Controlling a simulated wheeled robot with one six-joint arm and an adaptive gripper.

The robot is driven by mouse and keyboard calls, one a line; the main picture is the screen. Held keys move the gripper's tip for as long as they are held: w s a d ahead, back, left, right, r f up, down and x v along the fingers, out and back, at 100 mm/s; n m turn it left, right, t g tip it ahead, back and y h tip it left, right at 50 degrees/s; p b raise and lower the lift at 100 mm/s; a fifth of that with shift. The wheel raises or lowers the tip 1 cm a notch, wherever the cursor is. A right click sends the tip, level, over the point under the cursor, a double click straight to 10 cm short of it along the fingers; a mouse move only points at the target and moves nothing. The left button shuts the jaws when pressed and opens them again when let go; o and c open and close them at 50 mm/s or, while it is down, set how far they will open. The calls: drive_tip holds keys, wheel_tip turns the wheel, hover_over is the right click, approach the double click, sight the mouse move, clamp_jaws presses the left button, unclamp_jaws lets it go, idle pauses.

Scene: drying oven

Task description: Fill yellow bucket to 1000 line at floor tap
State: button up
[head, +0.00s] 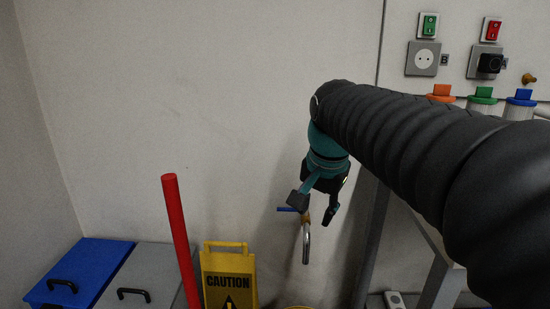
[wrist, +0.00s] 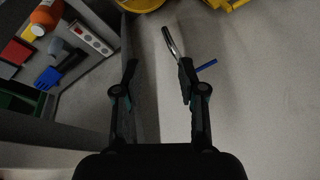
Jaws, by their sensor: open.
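The floor tap (head: 306,242) is on the wall, with a curved metal spout and a blue lever handle (head: 286,209). In the wrist view the spout (wrist: 170,42) and the blue handle (wrist: 207,65) show behind and beside the right finger. My gripper (head: 314,205) is open and empty, in front of the tap; I cannot tell whether a finger touches it. The yellow bucket (head: 298,307) shows only as a rim at the bottom edge, below the spout. A yellow rim also shows at the top of the wrist view (wrist: 140,5). Its 1000 line and any water are hidden.
A yellow caution sign (head: 228,279) stands left of the tap, with a red pole (head: 181,240) beside it. Blue (head: 85,262) and grey (head: 150,265) lidded bins are at lower left. A bench leg (head: 372,240) stands right of the tap. A power strip (head: 394,300) lies at lower right.

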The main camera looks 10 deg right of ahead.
drive_tip(key=w+r+m+g, duration=0.25)
drive_tip(key=w+m, duration=0.25)
drive_tip(key=w, duration=0.7)
drive_tip(key=m+p, duration=0.2)
drive_tip(key=m, duration=0.5)
hover_over(293, 210)
drive_tip(key=a, duration=0.2)
wheel_tip(293, 210, down, 2)
drive_tip(key=shift+g, duration=0.45)
drive_tip(key=f+b, duration=0.1)
drive_tip(key=f, duration=0.3)
drive_tip(key=f+b, duration=0.1)
drive_tip(key=f, duration=0.4)
drive_tip(key=f+b, duration=0.1)
drive_tip(key=f, duration=0.4)
drive_tip(key=shift+w+d, duration=0.25)
drive_tip(key=shift+w, duration=0.15)
clamp_jaws()
drive_tip(key=shift+r, duration=0.1)
drive_tip(key=shift+s+n, duration=0.4)
drive_tip(key=shift+n, duration=0.45)
drive_tip(key=shift+s+n, duration=0.4)
drive_tip(key=shift+n, duration=0.45)
